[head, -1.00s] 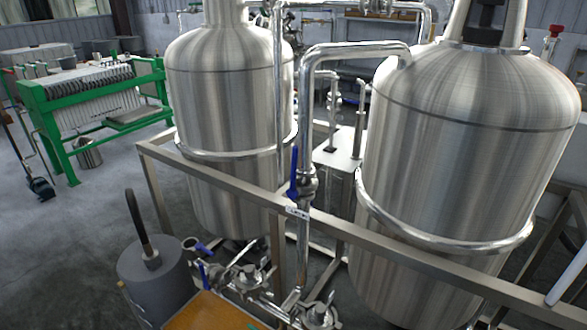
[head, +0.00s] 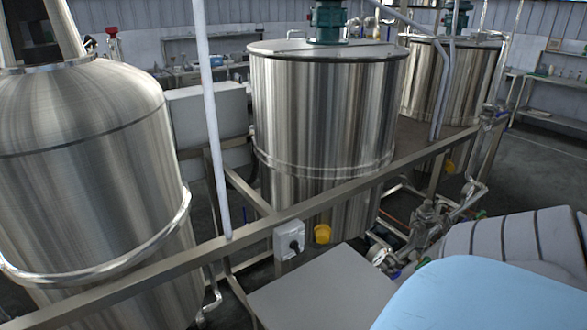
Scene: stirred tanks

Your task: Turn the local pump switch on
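A small pale grey switch box (head: 287,238) with a dark rotary knob is fixed to the metal frame rail (head: 255,226), low in the middle of the head view. It looks like the local pump switch, but I cannot read the knob's position or any label. A round yellow part (head: 322,234) sits just right of the box. Neither of my grippers shows in the head view.
A domed steel tank (head: 80,160) stands at left, and a flat-topped tank (head: 325,120) with a green motor (head: 328,22) behind the rail. A grey flat surface (head: 320,290) lies below the switch box. Pipework (head: 425,220) and a light blue surface (head: 490,295) are at right.

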